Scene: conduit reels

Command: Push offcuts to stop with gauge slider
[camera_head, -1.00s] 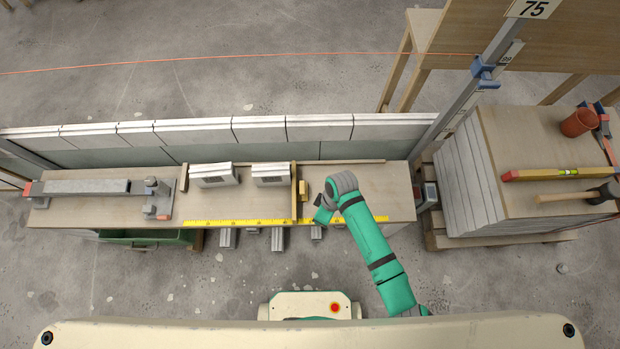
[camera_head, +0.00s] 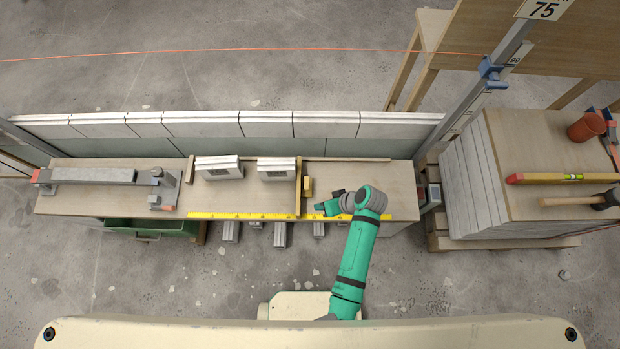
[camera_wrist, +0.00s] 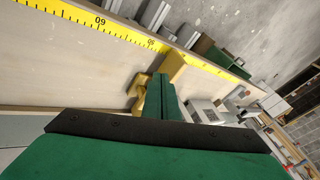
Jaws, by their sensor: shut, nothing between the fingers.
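Two pale offcuts, the left one (camera_head: 219,168) and the right one (camera_head: 277,169), stand apart on the bench top. The stop (camera_head: 189,170), a small wooden block, is left of both. The gauge slider (camera_head: 299,188), a yellowish crossbar with a yellow knob (camera_head: 307,187) on its right side, stands close to the right offcut. The slider also shows in the wrist view (camera_wrist: 174,67). My gripper (camera_head: 322,208) is shut and empty, pointing left, to the right of the slider near the front edge. In the wrist view its fingers (camera_wrist: 163,97) overlap the knob; contact cannot be told.
A yellow scale (camera_head: 240,215) runs along the bench's front edge. A wooden strip (camera_head: 345,159) lines the back. A grey clamp-like tool (camera_head: 95,176) lies at the left end. A stack with a level (camera_head: 545,177) stands at the right. The bench right of my gripper is clear.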

